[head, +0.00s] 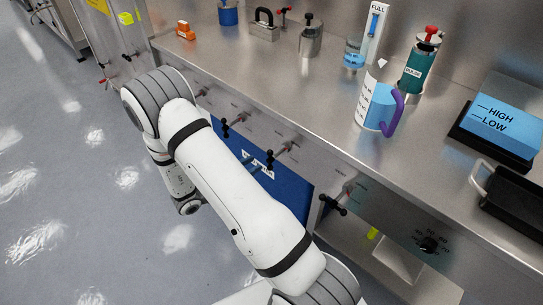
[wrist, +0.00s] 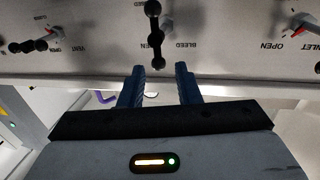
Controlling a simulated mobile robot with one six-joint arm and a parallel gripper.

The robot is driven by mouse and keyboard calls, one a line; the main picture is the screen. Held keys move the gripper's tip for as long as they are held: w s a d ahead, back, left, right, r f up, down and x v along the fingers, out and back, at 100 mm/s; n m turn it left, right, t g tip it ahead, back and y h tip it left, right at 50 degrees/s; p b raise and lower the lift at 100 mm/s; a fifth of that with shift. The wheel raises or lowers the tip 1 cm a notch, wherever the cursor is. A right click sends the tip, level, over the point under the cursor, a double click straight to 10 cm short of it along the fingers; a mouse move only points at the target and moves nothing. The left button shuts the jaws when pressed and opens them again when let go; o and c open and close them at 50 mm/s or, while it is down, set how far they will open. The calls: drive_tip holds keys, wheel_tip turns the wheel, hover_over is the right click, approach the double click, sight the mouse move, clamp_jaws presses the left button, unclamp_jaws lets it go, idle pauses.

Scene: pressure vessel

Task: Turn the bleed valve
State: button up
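The bleed valve (wrist: 155,22) is a black bar handle with rounded ends on a steel panel, next to the printed word BLEED in the wrist view. Its bar runs nearly straight up and down there. My gripper (wrist: 158,68) is open, with two dark blue fingers pointing at the panel. The lower end of the handle is at the gap between the fingertips, with no visible contact; the depth is hard to judge. In the head view my arm hides most of the gripper, and the middle black handle (head: 278,157) of the row appears to be this valve.
A vent valve (wrist: 28,46) is at the left and an inlet valve (wrist: 303,24) at the right in the wrist view. Above the panel is a steel counter (head: 285,92) with a blue-and-white jug (head: 375,106) and a black tray (head: 512,195). Open floor lies left.

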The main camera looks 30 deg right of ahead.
sight(270, 155)
drive_tip(key=d, duration=0.5)
drive_tip(key=w+d, duration=0.1)
drive_tip(key=d, duration=0.1)
drive_tip(key=shift+d, duration=0.25)
drive_tip(key=shift+c, duration=0.5)
clamp_jaws()
drive_tip(key=shift+d+r, duration=0.1)
drive_tip(key=shift+d, duration=0.15)
drive_tip(key=shift+w+a, duration=0.1)
drive_tip(key=shift+a, duration=0.05)
